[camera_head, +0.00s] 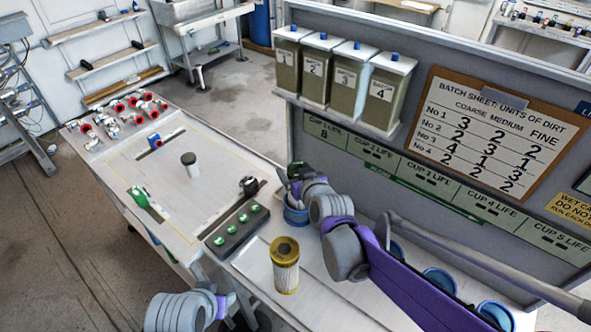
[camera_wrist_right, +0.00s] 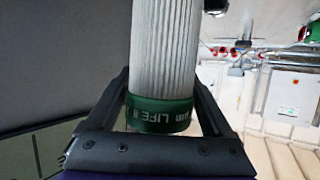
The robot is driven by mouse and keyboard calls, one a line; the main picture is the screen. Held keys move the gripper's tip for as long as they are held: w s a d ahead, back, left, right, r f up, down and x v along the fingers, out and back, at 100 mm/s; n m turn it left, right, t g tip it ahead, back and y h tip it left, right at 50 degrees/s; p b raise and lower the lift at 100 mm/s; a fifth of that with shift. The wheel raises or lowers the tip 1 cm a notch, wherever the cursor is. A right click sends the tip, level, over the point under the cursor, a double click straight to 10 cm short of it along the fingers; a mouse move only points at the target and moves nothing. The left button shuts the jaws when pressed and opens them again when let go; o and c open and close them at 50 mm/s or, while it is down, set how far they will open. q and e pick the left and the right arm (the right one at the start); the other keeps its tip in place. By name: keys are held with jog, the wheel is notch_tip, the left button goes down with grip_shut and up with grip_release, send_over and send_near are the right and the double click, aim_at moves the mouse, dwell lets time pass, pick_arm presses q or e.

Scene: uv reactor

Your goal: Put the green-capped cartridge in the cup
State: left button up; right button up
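The green-capped cartridge (camera_wrist_right: 163,65) fills the middle of the right wrist view, a pale pleated cylinder with a green band lettered "LIFE 8". My right gripper (camera_wrist_right: 162,112) has a finger against each side of the green cap (camera_wrist_right: 160,123) and looks shut on it. In the head view my right gripper (camera_head: 293,178) is over a blue cup (camera_head: 296,216) by the panel; the arm hides most of the cartridge. I cannot tell whether its lower end is inside the cup. My left gripper (camera_head: 222,303) is low at the bottom edge, its fingers unclear.
A yellow-capped cartridge (camera_head: 285,266) stands at the bench front. More blue cups (camera_head: 440,281) line the panel (camera_head: 470,175) to the right, partly behind my arm.

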jog(key=shift+o, duration=0.7)
jog(key=shift+r, duration=0.15)
jog(key=shift+s+r, duration=0.15)
jog(key=shift+s, duration=0.05)
jog(key=p+v, duration=0.1)
jog(key=v, duration=1.1)
jog(key=s+d+f+m+g+h, duration=0.1)
jog(key=s+d+f+g, duration=0.1)
jog(key=s+d+f, duration=0.2)
jog(key=s+d+f+m+g+h, duration=0.2)
jog(key=s+d+f, duration=0.2)
jog(key=s, duration=0.5)
jog(key=s+d+f+m+g+h, duration=0.1)
jog(key=s+d+f+g+h, duration=0.1)
jog(key=s+d, duration=0.4)
jog(key=shift+s+d+f+g, duration=0.1)
jog(key=shift+d+f+g, duration=0.15)
jog(key=shift+d+f, duration=0.3)
jog(key=shift+s+d+f+g, duration=0.15)
jog(key=shift+d+f+g, duration=0.15)
jog(key=shift+f, duration=0.4)
